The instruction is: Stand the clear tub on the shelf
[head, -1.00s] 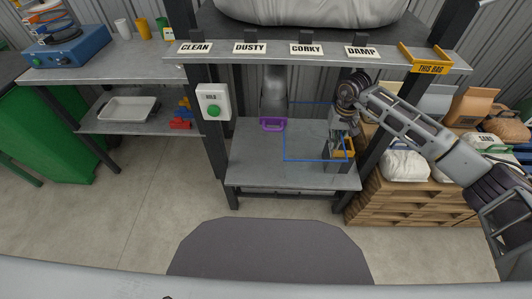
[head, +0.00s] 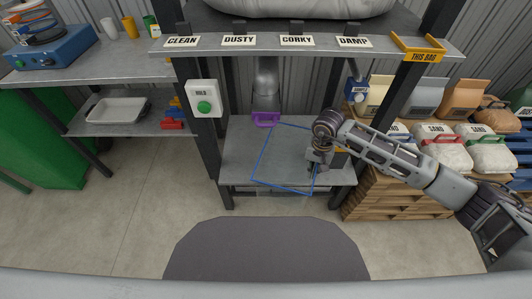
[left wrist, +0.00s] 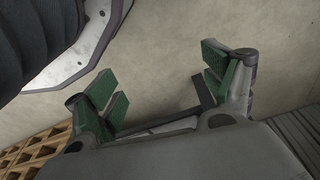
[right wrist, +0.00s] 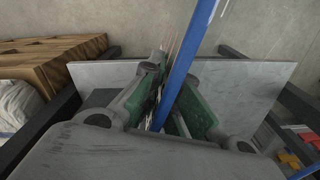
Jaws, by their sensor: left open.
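The clear tub (head: 262,152) shows in the head view mostly as a thin blue rim, over the grey lower deck (head: 238,150) of the stand. It looks turned askew; I cannot tell whether it touches the deck. My right gripper (head: 314,166) is at the tub's right side. In the right wrist view the blue rim (right wrist: 188,65) runs between the green pads of the right gripper (right wrist: 170,105), which is shut on it. My left gripper (left wrist: 160,90) shows only in the left wrist view, open and empty. A side shelf (head: 85,127) lies at the left.
A purple-edged spout (head: 265,119) hangs above the deck. A HOLD box with a green button (head: 203,107) is on the left post. Bags of sand (head: 445,150) stand on wooden pallets at the right. A white tray (head: 116,111) lies on the side shelf.

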